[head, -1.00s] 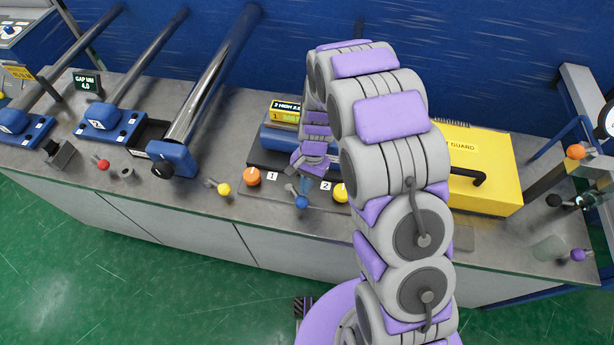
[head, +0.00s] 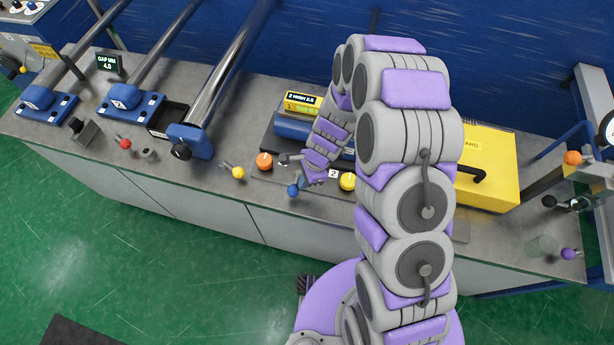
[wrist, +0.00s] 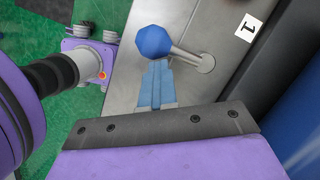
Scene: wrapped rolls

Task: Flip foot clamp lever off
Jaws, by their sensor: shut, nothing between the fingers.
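A lever with a blue ball knob (head: 293,190) stands at the front of the bench, below and between the orange knob and the yellow knob. I see no label marking it as the foot clamp lever. In the wrist view its knob (wrist: 154,42) is at the tip of my gripper (wrist: 156,82), and its grey stem runs right to a round pivot (wrist: 205,63). The gripper's fingers are together and empty, right against or very close to the knob; contact is hard to tell. In the head view my gripper (head: 305,182) is beside the knob, partly hiding the stem.
An orange knob (head: 264,161) and a yellow knob (head: 347,181) flank the lever on a plate. A yellow guard box (head: 488,150) is right. Metal rolls (head: 222,85) lie behind left.

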